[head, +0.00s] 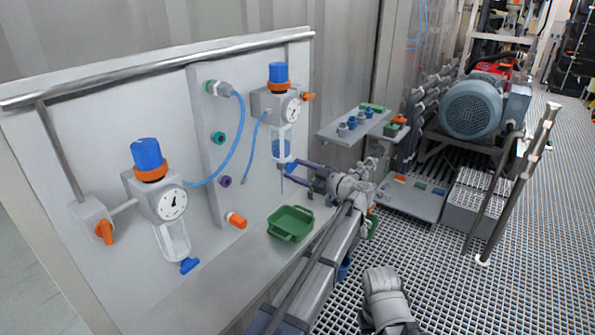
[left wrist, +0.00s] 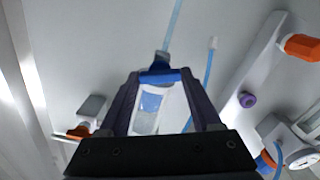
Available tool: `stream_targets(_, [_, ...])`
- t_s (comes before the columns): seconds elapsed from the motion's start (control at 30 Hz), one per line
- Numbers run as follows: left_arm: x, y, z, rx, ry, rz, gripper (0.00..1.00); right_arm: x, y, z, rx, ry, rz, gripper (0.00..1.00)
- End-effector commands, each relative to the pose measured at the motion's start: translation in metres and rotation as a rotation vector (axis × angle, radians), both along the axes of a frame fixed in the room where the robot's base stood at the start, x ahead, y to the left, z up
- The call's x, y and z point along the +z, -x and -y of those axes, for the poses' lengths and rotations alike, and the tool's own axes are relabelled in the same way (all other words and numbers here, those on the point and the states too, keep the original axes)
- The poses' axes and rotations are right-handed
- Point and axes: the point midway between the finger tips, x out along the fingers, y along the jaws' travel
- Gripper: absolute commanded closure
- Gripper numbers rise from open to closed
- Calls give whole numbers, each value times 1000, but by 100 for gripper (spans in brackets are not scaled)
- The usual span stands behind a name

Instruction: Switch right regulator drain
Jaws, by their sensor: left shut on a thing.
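The right regulator (head: 276,103) has a blue knob, a gauge and a clear bowl (head: 281,142) with blue liquid inside. Its blue drain (head: 291,167) is at the bowl's lower end. My left gripper (head: 290,168) reaches in from the right of the regulator, with its purple fingers at the drain. In the left wrist view, the blue drain (left wrist: 159,76) lies between the fingertips, and the gripper (left wrist: 158,77) is shut on it. The bowl (left wrist: 148,108) shows between the fingers. A thin light-blue strand (left wrist: 174,28) runs from the drain. My right gripper is not in view.
A green tray (head: 291,223) stands on the ledge below the right regulator. The left regulator (head: 150,185) and an orange valve handle (head: 104,231) are on the same panel. Blue hoses hang between the regulators. A shelf (head: 338,130) with fittings is behind my left arm.

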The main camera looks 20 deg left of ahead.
Motion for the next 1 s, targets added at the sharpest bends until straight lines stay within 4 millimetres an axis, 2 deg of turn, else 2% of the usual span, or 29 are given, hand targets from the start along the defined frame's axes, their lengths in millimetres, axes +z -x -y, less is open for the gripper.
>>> stream_targets(0.3, [0,0,0,0,5,10,91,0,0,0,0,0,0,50])
stream_targets(0.33, [0,0,0,0,4,9,33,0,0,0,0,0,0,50])
stream_targets(0.57, [0,0,0,0,3,8,7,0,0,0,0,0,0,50])
stream_targets(0.83, [0,0,1,0,3,8,5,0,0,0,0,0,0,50])
stream_targets(1.0, [0,7,19,-3,3,9,5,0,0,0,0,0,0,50])
